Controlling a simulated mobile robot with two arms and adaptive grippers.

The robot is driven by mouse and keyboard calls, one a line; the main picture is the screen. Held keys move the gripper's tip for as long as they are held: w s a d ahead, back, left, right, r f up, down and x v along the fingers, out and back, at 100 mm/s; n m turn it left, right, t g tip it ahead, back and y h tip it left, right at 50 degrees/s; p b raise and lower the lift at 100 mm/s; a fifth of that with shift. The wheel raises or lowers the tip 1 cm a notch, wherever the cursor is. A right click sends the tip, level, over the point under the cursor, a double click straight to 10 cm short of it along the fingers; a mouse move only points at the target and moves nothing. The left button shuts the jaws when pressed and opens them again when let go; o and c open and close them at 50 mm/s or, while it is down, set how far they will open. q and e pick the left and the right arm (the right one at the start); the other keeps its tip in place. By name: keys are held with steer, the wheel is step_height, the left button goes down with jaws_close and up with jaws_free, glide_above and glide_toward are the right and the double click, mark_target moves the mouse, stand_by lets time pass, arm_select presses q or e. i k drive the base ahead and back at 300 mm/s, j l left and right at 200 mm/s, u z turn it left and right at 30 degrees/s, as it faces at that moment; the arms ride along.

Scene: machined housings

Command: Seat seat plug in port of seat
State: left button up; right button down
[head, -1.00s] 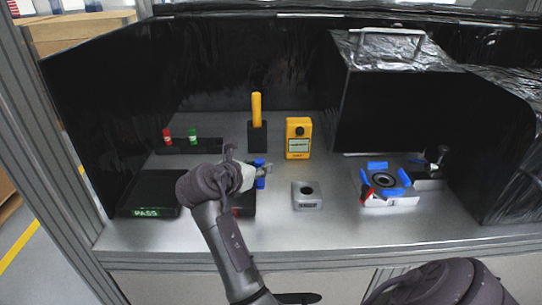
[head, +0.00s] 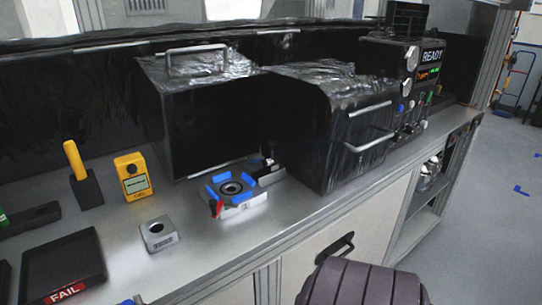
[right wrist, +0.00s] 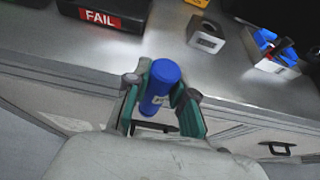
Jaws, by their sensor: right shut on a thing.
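My right gripper (right wrist: 158,98) is shut on a blue cylindrical plug (right wrist: 160,82) with a pale marking on its side. In the right wrist view it is held in front of the bench edge, below the FAIL tray. In the head view only a bit of blue (head: 128,302) shows at the bottom edge, perhaps this plug. A grey metal block (head: 158,236) with a round port in its top stands on the bench; it also shows in the right wrist view (right wrist: 207,43). The plug is apart from it. My left gripper is not in view.
A white fixture (head: 243,207) with blue pads, a dark ring and a red lever stands right of the block. A black FAIL tray (head: 62,262) is to the left. A yellow device (head: 134,177) and a yellow-handled tool (head: 75,160) stand behind. Black covered boxes (head: 215,120) rise behind the fixture.

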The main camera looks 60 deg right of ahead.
mark_target(232, 195)
steer(key=z, duration=0.45)
steer(key=i+j+z, duration=0.1)
steer(key=z, duration=0.35)
steer(key=j+z, duration=0.1)
steer(key=z, duration=0.35)
steer(key=i+j+z, duration=0.1)
steer(key=z, duration=0.3)
steer(key=j+z, duration=0.15)
steer(key=z, duration=0.3)
